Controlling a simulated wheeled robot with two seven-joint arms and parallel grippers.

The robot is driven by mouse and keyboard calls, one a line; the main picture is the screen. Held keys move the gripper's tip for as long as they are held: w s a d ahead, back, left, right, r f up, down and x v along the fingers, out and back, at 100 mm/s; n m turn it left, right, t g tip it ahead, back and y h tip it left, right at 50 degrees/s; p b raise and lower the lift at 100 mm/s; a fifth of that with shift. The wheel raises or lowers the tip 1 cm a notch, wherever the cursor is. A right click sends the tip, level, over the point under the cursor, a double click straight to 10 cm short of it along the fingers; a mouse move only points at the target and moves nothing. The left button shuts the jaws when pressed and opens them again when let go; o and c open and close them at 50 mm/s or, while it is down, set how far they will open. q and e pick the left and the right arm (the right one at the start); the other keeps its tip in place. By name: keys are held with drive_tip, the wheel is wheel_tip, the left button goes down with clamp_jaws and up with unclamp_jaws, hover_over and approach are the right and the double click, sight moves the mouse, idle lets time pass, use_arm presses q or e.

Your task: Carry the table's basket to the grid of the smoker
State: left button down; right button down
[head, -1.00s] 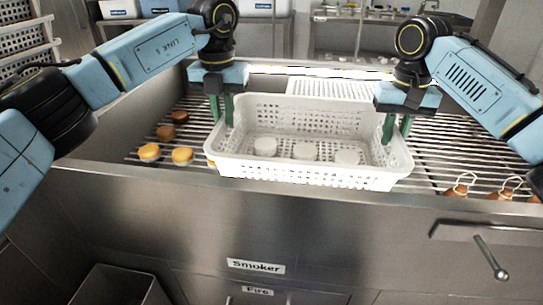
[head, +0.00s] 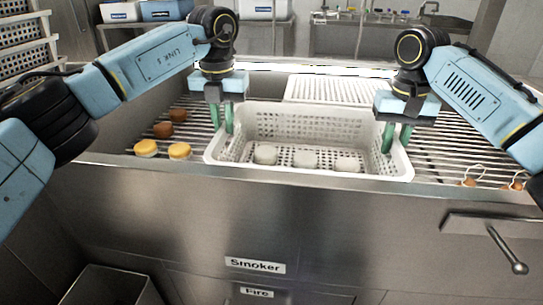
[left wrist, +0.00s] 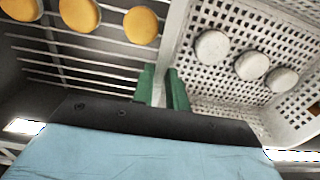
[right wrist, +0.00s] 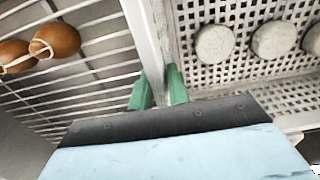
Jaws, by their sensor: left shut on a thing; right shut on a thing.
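The white perforated basket (head: 305,124) is inside the smoker, over its bar grid (head: 455,150), with three pale round pieces (head: 304,159) in it. The smoker's front edge hides most of the basket's front wall. I cannot tell whether its bottom touches the grid. My left gripper (head: 222,127) is shut on the basket's left wall; the left wrist view shows the wall between the green fingers (left wrist: 161,88). My right gripper (head: 396,142) is shut on the right wall, also seen between the fingers in the right wrist view (right wrist: 158,88).
Yellow and brown rounds (head: 180,151) lie on the grid left of the basket. Brown tied pieces (head: 470,181) lie at the right. Another white perforated thing (head: 330,90) is behind the basket. The smoker's steel front edge (head: 290,181) runs along the near side.

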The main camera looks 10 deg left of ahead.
use_arm(q)
drive_tip(key=shift+f+b, duration=0.4)
drive_tip(key=shift+f, duration=0.1)
use_arm(e)
drive_tip(key=shift+f, duration=0.55)
use_arm(q)
drive_tip(key=c, duration=1.4)
unclamp_jaws()
drive_tip(key=shift+r, duration=0.1)
use_arm(e)
drive_tip(key=c, duration=1.3)
unclamp_jaws()
drive_tip(key=shift+r, duration=0.1)
drive_tip(key=shift+r, duration=0.2)
use_arm(q)
wheel_tip(320, 180, up, 12)
drive_tip(key=shift+f, duration=0.1)
use_arm(e)
wheel_tip(320, 180, up, 12)
drive_tip(key=shift+f, duration=0.15)
